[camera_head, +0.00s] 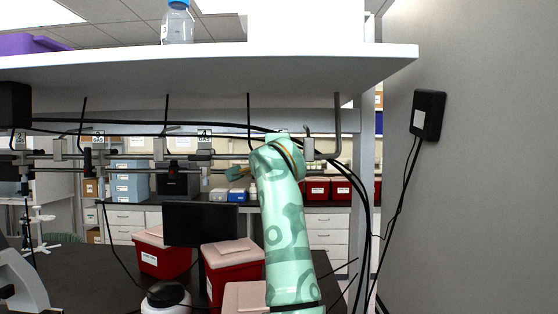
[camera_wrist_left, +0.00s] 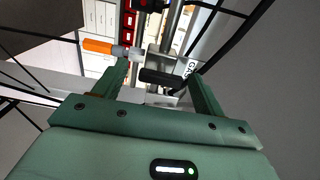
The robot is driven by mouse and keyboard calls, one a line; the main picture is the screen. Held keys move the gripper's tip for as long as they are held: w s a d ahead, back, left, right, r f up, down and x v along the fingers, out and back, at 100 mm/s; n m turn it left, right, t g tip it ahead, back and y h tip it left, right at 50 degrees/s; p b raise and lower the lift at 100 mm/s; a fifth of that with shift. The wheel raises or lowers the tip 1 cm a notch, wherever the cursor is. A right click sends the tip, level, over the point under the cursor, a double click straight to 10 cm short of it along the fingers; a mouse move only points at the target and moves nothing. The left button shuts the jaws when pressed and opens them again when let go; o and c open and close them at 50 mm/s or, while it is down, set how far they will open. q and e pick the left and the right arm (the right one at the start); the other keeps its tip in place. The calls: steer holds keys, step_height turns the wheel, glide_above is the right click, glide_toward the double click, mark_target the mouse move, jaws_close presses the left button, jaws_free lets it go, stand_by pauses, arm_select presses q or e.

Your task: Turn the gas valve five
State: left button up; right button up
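In the left wrist view, a gas valve with a black handle (camera_wrist_left: 165,76) sits on a grey metal pipe. A white label reading GAS (camera_wrist_left: 189,68) is beside it; its number is not readable. An orange-tipped nozzle (camera_wrist_left: 98,47) points left from the valve. My left gripper (camera_wrist_left: 160,80) is open, its green fingers apart on either side of the black handle, with gaps visible. In the head view, my green patterned arm rises to the pipe rail and hides this valve and most of the gripper. My right gripper is not in view.
In the head view, the valve labelled 4 GAS (camera_head: 204,135) and others are left along the rail. A white shelf (camera_head: 210,72) hangs above. Black cables (camera_head: 350,185) run right of my arm. Red boxes (camera_head: 232,268) and a monitor (camera_head: 200,222) stand below.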

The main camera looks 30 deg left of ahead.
arm_select(q)
steer(key=shift+s, duration=0.1)
steer(key=b+v, duration=0.2)
steer(key=v, duration=1.4)
steer(key=shift+d, duration=0.15)
